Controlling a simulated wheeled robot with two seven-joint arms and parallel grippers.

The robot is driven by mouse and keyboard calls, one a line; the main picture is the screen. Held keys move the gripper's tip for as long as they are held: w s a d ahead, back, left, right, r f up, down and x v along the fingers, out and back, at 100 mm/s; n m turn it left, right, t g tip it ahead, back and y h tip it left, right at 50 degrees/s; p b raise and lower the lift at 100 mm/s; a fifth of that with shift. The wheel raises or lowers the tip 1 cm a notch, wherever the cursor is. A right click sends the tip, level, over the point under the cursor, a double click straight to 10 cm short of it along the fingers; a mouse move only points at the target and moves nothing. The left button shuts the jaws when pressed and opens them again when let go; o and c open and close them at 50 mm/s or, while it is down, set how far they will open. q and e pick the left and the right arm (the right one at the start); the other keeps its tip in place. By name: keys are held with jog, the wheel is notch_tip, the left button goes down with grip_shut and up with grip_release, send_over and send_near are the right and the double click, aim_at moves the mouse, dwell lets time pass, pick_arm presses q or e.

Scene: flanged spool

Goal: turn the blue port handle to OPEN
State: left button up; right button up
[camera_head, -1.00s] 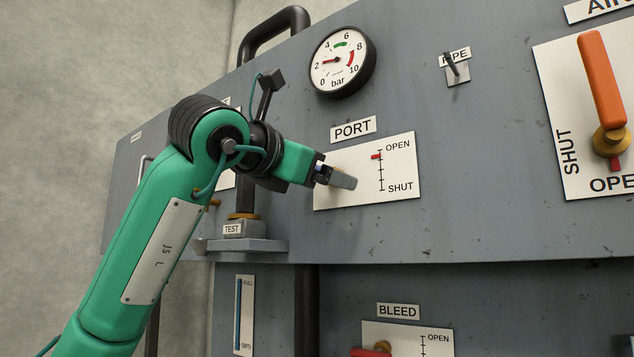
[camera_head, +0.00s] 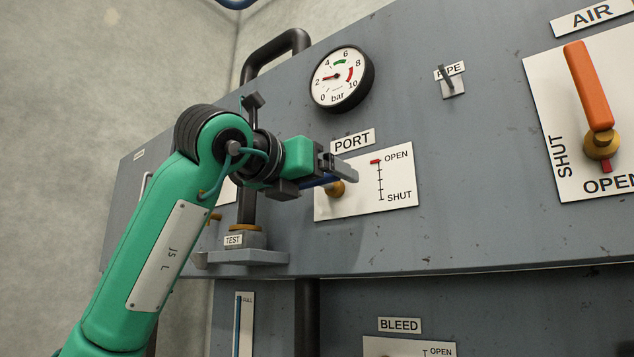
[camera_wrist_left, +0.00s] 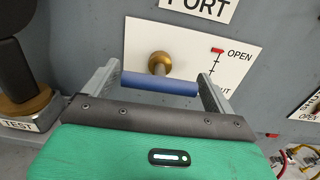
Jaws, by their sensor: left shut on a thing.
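The blue port handle (camera_head: 319,183) is a short bar on a brass hub (camera_head: 337,189), mostly behind my left gripper in the head view. In the left wrist view the blue bar (camera_wrist_left: 160,84) lies crosswise between the two fingers. My left gripper (camera_head: 345,169) is shut on it, and it also shows in the left wrist view (camera_wrist_left: 158,90). The white PORT plate (camera_head: 400,192) carries a scale from OPEN to SHUT. Its red pointer (camera_head: 376,161) stands at the top mark, level with OPEN. My right gripper is not in view.
A round pressure gauge (camera_head: 341,79) sits above the PORT label. A PIPE toggle (camera_head: 450,82) and an orange AIR handle (camera_head: 588,86) are to the right. A TEST fitting (camera_head: 238,238) on a ledge is below my wrist.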

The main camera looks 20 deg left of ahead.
pick_arm(q)
jog(key=shift+d+f, duration=0.1)
jog(key=shift+f, duration=0.05)
jog(key=o, duration=0.7)
jog(key=shift+o, duration=0.2)
jog(key=shift+s, duration=0.25)
jog(key=b+v, duration=0.2)
jog(key=v, duration=1.1)
jog(key=shift+a, duration=0.2)
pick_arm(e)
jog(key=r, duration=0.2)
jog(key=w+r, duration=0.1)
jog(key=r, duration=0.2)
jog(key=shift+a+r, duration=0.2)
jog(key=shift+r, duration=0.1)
pick_arm(q)
jog(key=shift+s, duration=0.1)
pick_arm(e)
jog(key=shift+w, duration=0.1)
